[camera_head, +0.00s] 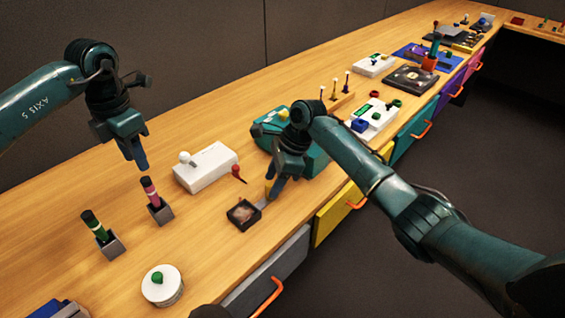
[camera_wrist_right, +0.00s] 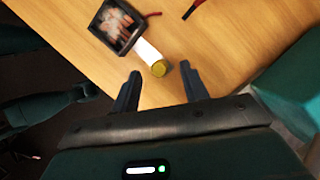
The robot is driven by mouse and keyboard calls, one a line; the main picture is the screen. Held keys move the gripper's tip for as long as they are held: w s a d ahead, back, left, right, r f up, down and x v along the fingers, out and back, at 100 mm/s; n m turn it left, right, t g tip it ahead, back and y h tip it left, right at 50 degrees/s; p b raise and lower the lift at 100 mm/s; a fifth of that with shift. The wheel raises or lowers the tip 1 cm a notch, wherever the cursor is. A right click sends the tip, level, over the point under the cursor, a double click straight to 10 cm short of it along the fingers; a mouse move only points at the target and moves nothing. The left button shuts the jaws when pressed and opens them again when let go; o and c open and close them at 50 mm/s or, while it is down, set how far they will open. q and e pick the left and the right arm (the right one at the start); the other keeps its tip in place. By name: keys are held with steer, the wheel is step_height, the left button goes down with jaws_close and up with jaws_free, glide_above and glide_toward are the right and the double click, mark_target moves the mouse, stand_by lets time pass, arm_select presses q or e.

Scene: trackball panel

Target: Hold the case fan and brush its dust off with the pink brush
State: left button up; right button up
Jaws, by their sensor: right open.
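The case fan (camera_head: 243,214) is a small black square frame with a dusty-looking middle, lying on the wooden bench. The pink brush (camera_head: 150,190) stands upright in a grey holder (camera_head: 161,215). My left gripper (camera_head: 141,164) hangs just above and behind the brush, apart from it; its jaw opening is unclear.
A green brush (camera_head: 92,222) stands in another grey holder (camera_head: 110,246). A white round tin (camera_head: 162,287) with a green knob is at the front. A white joystick box (camera_head: 206,167) and a teal box (camera_head: 310,158) stand behind the fan. Bare wood surrounds the fan's left side.

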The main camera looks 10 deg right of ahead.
steer(key=shift+x, duration=1.8)
steer(key=shift+c, duration=0.5)
jaws_close()
